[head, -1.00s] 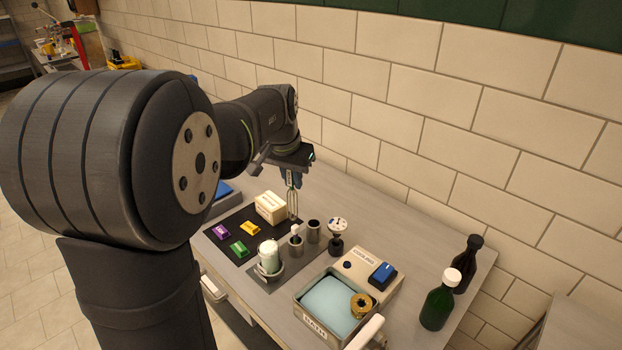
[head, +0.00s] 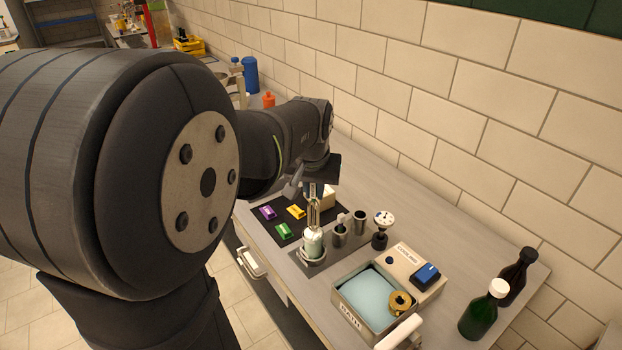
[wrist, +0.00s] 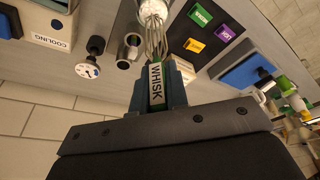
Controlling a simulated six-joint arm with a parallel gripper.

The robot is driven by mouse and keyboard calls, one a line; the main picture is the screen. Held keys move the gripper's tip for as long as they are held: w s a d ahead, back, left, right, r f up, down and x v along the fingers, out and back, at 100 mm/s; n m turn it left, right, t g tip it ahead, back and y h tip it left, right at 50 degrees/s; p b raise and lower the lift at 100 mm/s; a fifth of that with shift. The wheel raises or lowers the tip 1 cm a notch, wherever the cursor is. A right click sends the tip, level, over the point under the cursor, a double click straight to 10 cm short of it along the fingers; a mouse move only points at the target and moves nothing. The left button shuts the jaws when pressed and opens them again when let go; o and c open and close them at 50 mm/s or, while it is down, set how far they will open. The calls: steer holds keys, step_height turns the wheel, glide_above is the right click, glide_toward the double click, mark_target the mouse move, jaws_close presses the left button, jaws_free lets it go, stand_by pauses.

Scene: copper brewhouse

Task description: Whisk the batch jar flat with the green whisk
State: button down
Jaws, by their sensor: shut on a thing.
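My gripper (head: 317,188) is shut on the whisk (head: 313,212), which hangs with its wire loops pointing down. In the wrist view the whisk's handle, labelled WHISK, sits between the fingers (wrist: 158,88), and its wire loops (wrist: 156,38) reach toward the jar. The batch jar (head: 313,245), pale green with a whitish top, stands upright in a round metal holder (head: 312,258). The loops' lower end overlaps the jar's mouth in the head view; I cannot tell how deep it is. In the wrist view only part of the jar (wrist: 153,8) shows at the top edge.
Two metal cups (head: 338,234) and a dial on a black stand (head: 383,220) are right of the jar. The bath tray (head: 345,307) and cooling box (head: 408,262) are nearer. Purple, yellow and green blocks (head: 284,230) lie left. Two bottles (head: 478,318) stand far right.

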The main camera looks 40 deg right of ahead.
mark_target(314, 215)
steer(key=shift+f, duration=3.95)
steer(key=shift+s+a, duration=0.1)
steer(key=shift+s, duration=0.35)
steer(key=shift+w, duration=0.45)
